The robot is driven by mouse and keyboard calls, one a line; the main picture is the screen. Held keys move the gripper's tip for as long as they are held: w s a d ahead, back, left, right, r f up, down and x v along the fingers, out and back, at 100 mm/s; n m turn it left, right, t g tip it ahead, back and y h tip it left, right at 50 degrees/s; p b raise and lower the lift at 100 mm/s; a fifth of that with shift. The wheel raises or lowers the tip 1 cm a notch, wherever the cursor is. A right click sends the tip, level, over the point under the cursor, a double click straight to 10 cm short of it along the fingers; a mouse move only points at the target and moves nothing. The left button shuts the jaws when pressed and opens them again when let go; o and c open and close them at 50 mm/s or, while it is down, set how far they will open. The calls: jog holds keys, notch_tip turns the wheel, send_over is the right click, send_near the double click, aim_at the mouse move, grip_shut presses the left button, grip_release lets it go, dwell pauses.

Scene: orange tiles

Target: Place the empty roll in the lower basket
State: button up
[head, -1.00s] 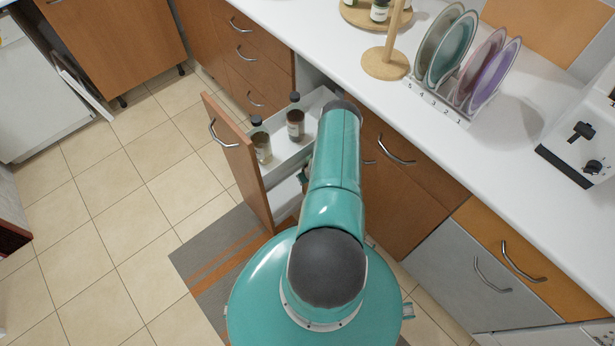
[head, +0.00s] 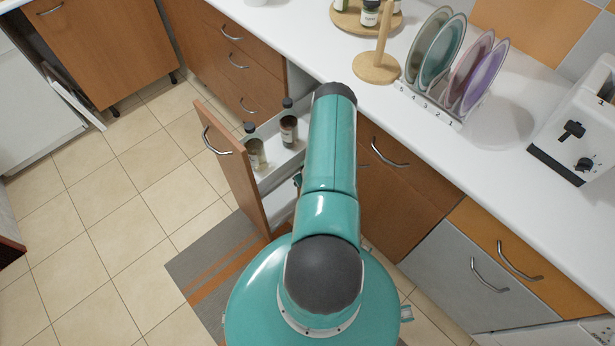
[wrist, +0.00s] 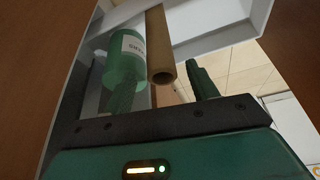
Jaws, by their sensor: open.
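The empty roll (wrist: 161,60), a brown cardboard tube, shows its open end in the wrist view, between the fingers of my gripper (wrist: 158,78). The fingers are spread, with visible gaps on both sides of the roll. In the head view my arm hides the roll and most of my gripper. The pull-out cabinet stands open, with two dark-capped bottles in its white upper basket (head: 270,175). The lower basket (head: 281,212) shows as a small white patch beneath, mostly hidden by my arm and the cabinet front.
A labelled bottle (wrist: 125,60) appears behind my left finger, close to the roll. The wooden cabinet front (head: 232,165) stands left of my arm. A wooden paper holder (head: 378,67) and a plate rack (head: 430,103) stand on the counter. The tiled floor at left is clear.

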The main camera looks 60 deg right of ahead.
jog(key=v, duration=0.7)
jog(key=shift+r, duration=0.15)
dwell(1.0)
